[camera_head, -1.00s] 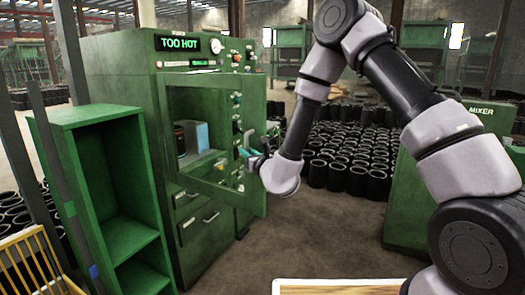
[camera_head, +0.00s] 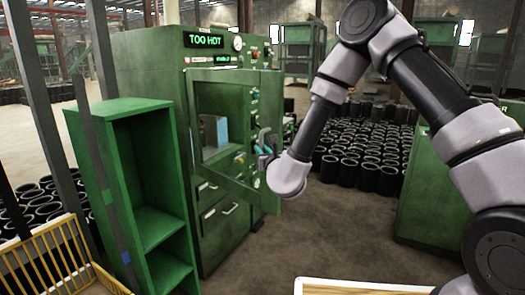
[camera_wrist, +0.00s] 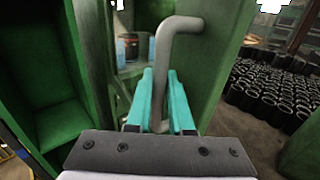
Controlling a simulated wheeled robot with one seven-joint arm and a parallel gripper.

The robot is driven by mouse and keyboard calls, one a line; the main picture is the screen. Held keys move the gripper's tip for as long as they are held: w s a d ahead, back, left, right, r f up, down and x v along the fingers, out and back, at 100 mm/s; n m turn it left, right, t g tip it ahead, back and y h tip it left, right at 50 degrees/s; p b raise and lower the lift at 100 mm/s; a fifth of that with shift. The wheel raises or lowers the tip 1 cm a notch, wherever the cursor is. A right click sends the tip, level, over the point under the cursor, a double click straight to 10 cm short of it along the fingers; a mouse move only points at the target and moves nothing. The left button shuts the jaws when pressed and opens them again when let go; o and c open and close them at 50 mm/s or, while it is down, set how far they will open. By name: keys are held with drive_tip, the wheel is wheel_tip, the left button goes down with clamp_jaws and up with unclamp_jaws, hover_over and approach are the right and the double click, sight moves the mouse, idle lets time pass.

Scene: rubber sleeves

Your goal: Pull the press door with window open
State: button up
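The green press (camera_head: 150,75) stands left of centre in the head view under a lit "TOO HOT" sign. Its windowed door (camera_head: 222,76) is partly open, with its right edge swung out from the press front. My gripper (camera_head: 266,150) is at the door's right side. In the wrist view, my teal fingers (camera_wrist: 160,95) lie on both sides of the bent grey door handle (camera_wrist: 180,24) and look shut on its upright bar. Items (camera_wrist: 130,48) inside the press show at upper left in the wrist view.
A green open shelf (camera_head: 118,108) stands left of the press, close to the door's hinge side. A yellow rack (camera_head: 45,255) is at lower left. Several black sleeves (camera_head: 370,160) stand behind my arm. The floor (camera_head: 255,262) before the press is clear.

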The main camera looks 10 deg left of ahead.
drive_tip(key=o, duration=0.4)
drive_tip(key=shift+a+r, duration=0.15)
drive_tip(key=shift+a, duration=0.1)
drive_tip(key=shift+d, duration=0.1)
drive_tip(key=shift+s, duration=0.1)
drive_tip(key=v, duration=1)
drive_tip(key=shift+s+d, duration=0.2)
drive_tip(key=shift+d, duration=0.05)
